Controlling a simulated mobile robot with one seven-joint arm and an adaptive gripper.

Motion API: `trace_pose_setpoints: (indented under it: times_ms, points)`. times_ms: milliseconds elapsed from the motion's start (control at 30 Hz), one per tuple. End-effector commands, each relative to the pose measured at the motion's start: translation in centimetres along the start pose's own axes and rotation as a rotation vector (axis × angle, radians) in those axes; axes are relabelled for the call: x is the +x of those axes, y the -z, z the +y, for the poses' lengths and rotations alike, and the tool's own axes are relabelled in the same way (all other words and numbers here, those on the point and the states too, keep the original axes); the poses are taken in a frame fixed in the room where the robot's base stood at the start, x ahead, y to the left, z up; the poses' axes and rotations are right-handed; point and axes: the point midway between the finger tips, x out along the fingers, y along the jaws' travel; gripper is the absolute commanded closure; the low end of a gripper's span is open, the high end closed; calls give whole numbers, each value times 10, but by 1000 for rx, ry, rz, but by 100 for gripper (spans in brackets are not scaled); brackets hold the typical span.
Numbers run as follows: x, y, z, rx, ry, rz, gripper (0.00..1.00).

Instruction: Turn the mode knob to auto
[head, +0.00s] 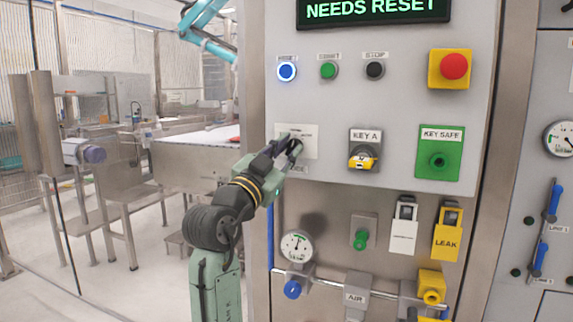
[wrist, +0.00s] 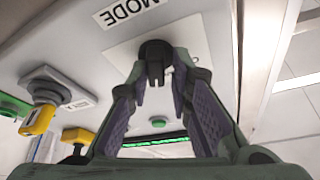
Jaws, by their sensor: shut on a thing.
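The mode knob (wrist: 155,60) is black and sits on a pale square plate (wrist: 192,38) below the MODE label (wrist: 123,12) in the wrist view, which appears upside down. My gripper (wrist: 155,82) has its fingers on either side of the knob, shut on it. In the head view my gripper (head: 292,148) reaches the plate (head: 311,137) from the lower left and hides most of the knob. I cannot read the position marks on the plate, so I cannot tell which mode the knob points to.
The panel's display (head: 375,10) reads NEEDS RESET. Blue (head: 287,71), green (head: 328,70) and black (head: 375,70) buttons sit above the plate, with a red emergency button (head: 454,66) at upper right. The KEY A switch (head: 363,152) and green KEY SAFE plate (head: 453,145) are to the right.

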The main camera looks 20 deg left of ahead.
Motion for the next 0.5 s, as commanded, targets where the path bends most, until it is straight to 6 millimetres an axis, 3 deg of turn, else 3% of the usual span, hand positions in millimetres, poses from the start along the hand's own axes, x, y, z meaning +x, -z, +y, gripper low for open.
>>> trace_pose_setpoints:
  times_ms: [33,500]
  points:
    - [1,-1,9,36,-33,3,100]
    - [2,-1,8,296,-144,2,100]
